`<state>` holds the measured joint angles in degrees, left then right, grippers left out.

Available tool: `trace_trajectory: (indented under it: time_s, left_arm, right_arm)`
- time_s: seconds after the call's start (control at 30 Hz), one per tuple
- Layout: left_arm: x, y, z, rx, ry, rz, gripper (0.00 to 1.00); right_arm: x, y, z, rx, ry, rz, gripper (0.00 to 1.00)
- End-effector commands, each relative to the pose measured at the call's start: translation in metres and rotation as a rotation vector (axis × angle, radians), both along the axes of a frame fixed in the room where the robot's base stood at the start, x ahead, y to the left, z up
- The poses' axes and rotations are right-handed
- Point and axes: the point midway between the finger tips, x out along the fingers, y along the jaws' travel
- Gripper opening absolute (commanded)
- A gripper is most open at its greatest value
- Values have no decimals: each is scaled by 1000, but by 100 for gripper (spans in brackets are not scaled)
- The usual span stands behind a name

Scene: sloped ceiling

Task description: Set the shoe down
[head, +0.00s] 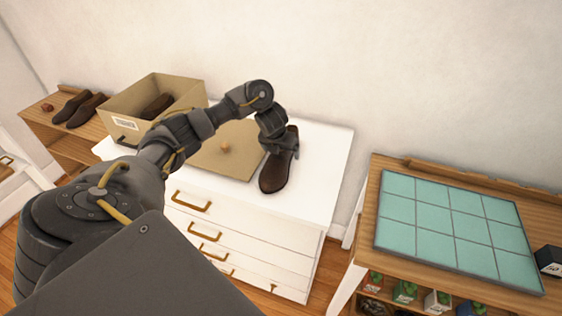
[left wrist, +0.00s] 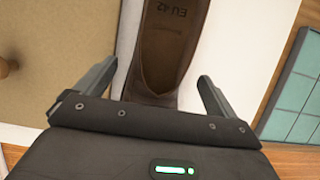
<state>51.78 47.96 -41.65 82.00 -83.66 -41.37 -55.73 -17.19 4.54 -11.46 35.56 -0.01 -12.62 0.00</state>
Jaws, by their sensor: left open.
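A dark brown shoe (head: 276,172) lies on the white dresser top (head: 325,160), to the right of a tan box lid. It looks sole down, with its toe toward the dresser's front. My left gripper (head: 278,138) is over the shoe's far end and hides part of it. In the left wrist view the shoe (left wrist: 165,55) shows its open inside marked "EU 42". It lies between the spread fingers of my left gripper (left wrist: 155,90), with gaps on both sides. My right gripper is not in view.
A tan box (head: 125,128) with a brown shoe (head: 157,106) inside stands left on the dresser. The lid (head: 215,160) with a round knob lies between. More shoes (head: 80,108) sit on a wooden shelf. A table with a teal tiled mat (head: 450,225) stands right.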

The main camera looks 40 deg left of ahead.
Motion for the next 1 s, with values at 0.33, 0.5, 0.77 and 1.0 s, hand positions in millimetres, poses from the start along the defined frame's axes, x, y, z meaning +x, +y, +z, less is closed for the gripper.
trace_trajectory:
  time_s: [0.33,0.5,0.77,1.0]
  left_arm:
    - [8,2,-18,1,-1,-1,95]
    - [8,2,-18,1,-1,-1,85]
    - [8,2,-18,1,-1,-1,51]
    - [8,2,-17,0,-2,0,31]
  right_arm:
    - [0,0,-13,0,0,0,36]
    - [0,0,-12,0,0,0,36]
    - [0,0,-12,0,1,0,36]
    - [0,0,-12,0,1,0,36]
